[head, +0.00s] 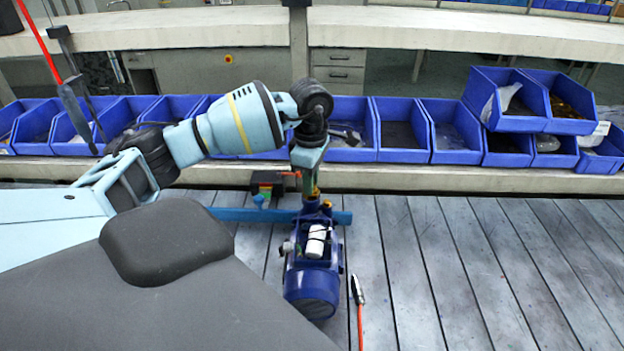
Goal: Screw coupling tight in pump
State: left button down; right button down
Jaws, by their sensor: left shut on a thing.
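The blue pump (312,285) stands on the slatted table at the front centre, with a white cylinder set in its upper side. My left gripper (309,178) reaches over from the left and points down at the far end of the pump. It is shut on a small brass-coloured piece, the coupling (315,191), at the top of the pump's port. The fingers hide most of the coupling, so I cannot tell how deep it sits. My right gripper is not in view.
A blue bar (255,214) lies behind the pump, with a small dark block (267,184) beyond it. A red-handled tool (359,305) lies right of the pump. Blue bins (455,145) line the back edge. The table's right side (500,260) is clear.

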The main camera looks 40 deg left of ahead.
pick_arm(q)
jog(key=shift+f+m+b, duration=0.15)
jog(key=shift+m+b, duration=0.2)
jog(key=shift+m, duration=1.35)
jog(key=c, duration=1.4)
grip_release()
jog(key=shift+c, duration=0.2)
jog(key=shift+o, duration=0.5)
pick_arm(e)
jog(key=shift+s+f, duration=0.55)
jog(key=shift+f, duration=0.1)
pick_arm(q)
jog(key=shift+r, duration=0.2)
